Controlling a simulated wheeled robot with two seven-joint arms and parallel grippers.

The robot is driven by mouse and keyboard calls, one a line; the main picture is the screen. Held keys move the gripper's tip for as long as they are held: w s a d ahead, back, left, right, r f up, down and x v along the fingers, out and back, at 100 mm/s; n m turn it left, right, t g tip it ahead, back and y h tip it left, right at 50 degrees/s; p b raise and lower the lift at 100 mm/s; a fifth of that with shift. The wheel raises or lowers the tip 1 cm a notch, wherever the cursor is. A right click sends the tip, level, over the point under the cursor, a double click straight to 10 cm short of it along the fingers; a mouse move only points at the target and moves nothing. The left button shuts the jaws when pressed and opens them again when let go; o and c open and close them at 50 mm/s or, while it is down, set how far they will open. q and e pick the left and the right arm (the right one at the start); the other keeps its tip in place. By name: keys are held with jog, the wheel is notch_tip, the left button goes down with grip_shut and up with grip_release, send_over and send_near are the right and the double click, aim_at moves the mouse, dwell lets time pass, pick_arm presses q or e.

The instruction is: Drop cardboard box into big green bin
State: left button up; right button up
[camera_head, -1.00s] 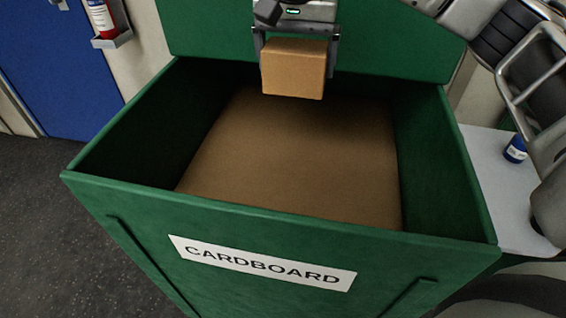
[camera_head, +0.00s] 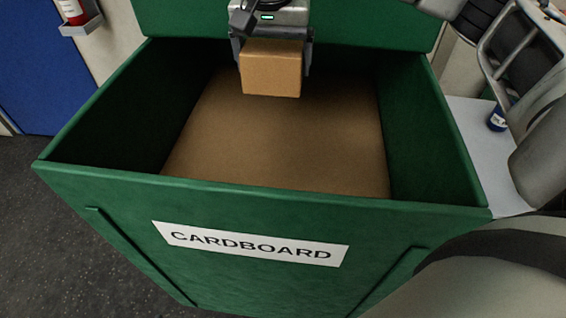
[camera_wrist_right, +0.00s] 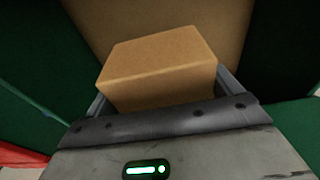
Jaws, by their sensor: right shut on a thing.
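A small brown cardboard box (camera_head: 271,72) is held in my right gripper (camera_head: 271,62), above the opening of the big green bin (camera_head: 240,200). The bin has a white "CARDBOARD" label on its front, and its inside bottom is a brown surface. In the right wrist view the box (camera_wrist_right: 158,68) sits between the two fingers of the right gripper (camera_wrist_right: 163,85), with the brown bin bottom beyond it. My left gripper is not in view.
The bin's green walls (camera_head: 435,130) stand around the opening, with a taller green panel (camera_head: 370,22) at the back. A fire extinguisher (camera_head: 72,10) hangs at the upper left near a blue door (camera_head: 45,70).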

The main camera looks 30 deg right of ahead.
jog(key=o, duration=0.7)
jog(key=shift+r, duration=0.15)
jog(key=r, duration=0.5)
jog(key=s+a+r+p, duration=0.1)
jog(key=r, duration=0.4)
jog(key=s+r, duration=0.1)
jog(key=r, duration=0.4)
jog(key=shift+a+r, duration=0.2)
jog(key=shift+r, duration=0.1)
